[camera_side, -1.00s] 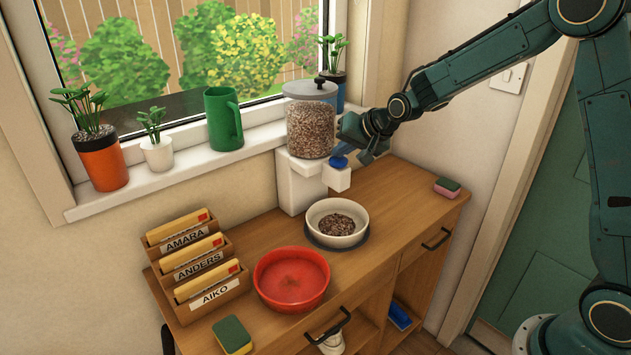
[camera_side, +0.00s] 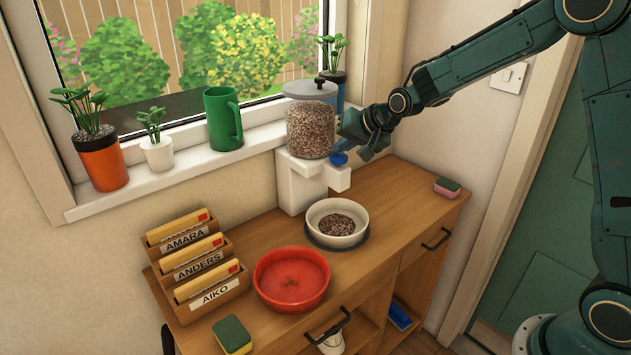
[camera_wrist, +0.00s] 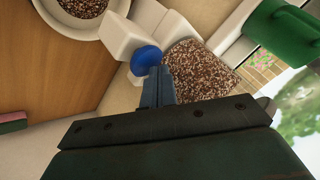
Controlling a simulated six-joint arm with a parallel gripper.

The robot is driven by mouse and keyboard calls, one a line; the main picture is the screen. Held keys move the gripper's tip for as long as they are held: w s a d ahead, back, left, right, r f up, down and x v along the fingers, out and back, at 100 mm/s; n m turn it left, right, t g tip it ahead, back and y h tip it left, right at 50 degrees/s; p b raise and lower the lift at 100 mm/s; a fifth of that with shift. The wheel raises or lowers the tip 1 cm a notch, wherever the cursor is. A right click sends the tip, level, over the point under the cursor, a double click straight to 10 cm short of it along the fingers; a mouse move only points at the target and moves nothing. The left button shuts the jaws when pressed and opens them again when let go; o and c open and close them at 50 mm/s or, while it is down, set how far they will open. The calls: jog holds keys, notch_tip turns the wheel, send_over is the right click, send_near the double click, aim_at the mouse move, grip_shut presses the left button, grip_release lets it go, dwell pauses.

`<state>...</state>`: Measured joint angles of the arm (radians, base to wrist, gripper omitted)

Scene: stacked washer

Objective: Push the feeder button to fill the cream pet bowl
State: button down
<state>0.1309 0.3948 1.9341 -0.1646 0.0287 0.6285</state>
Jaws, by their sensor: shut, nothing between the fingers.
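The cream pet bowl (camera_side: 337,238) stands on a dark base under the feeder spout, with a pile of brown kibble in it. It also shows at the top of the wrist view (camera_wrist: 69,22). The feeder has a clear jar of kibble (camera_side: 310,130) on a white body (camera_side: 291,188). Its round blue button (camera_side: 338,158) is partly covered by my gripper in the side view and clear in the wrist view (camera_wrist: 147,58). My gripper (camera_wrist: 160,72) is shut and empty, its fingertips right at the button's edge. I cannot tell if they touch it.
A red bowl (camera_side: 291,280), a letter rack (camera_side: 199,262) and a sponge (camera_side: 232,336) are on the cabinet's left. Another sponge (camera_side: 447,187) lies at the right. A green mug (camera_side: 223,119) and potted plants line the sill. The cabinet top right of the bowl is clear.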

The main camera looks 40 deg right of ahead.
aim_at(342, 157)
jog(key=shift+r, duration=0.55)
jog(key=shift+r, duration=0.15)
jog(key=shift+r, duration=2.4)
dwell(1.0)
notch_tip(342, 157, up, 4)
jog(key=shift+f, duration=0.1)
jog(key=shift+f, duration=0.1)
dwell(0.4)
jog(key=shift+f, duration=4.3)
